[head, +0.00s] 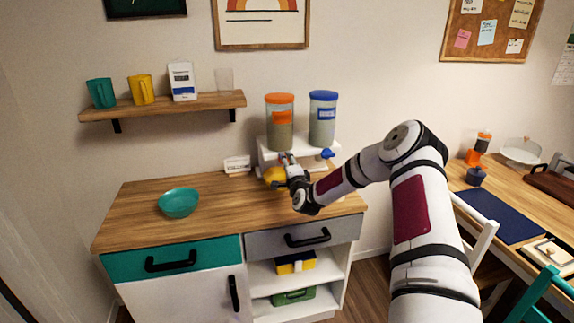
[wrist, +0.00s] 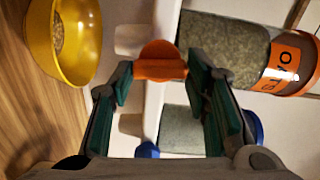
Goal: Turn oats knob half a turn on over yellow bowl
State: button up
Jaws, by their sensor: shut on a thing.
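The oats dispenser (head: 280,135) has an orange lid and orange label, and stands on a white stand at the counter's back. Its label reads OATS in the wrist view (wrist: 285,62). The orange oats knob (wrist: 160,68) lies between my fingertips. My gripper (wrist: 160,72) is shut on it; in the head view my gripper (head: 288,160) is in front of the stand and hides the knob. The yellow bowl (head: 272,176) sits on the counter below the dispenser, partly behind my gripper. In the wrist view the bowl (wrist: 90,40) holds some oat-coloured grains.
A second dispenser (head: 322,125) with a blue lid and blue knob (head: 327,154) stands just right. A white card (head: 237,165) and teal bowl (head: 179,203) are on the counter to the left. A wall shelf (head: 165,106) holds mugs. The counter's middle is clear.

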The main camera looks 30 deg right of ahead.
jog(key=shift+m, duration=1.1)
jog(key=o, duration=1.2)
jog(key=shift+c, duration=0.2)
jog(key=shift+s, duration=0.1)
jog(key=v, duration=1.2)
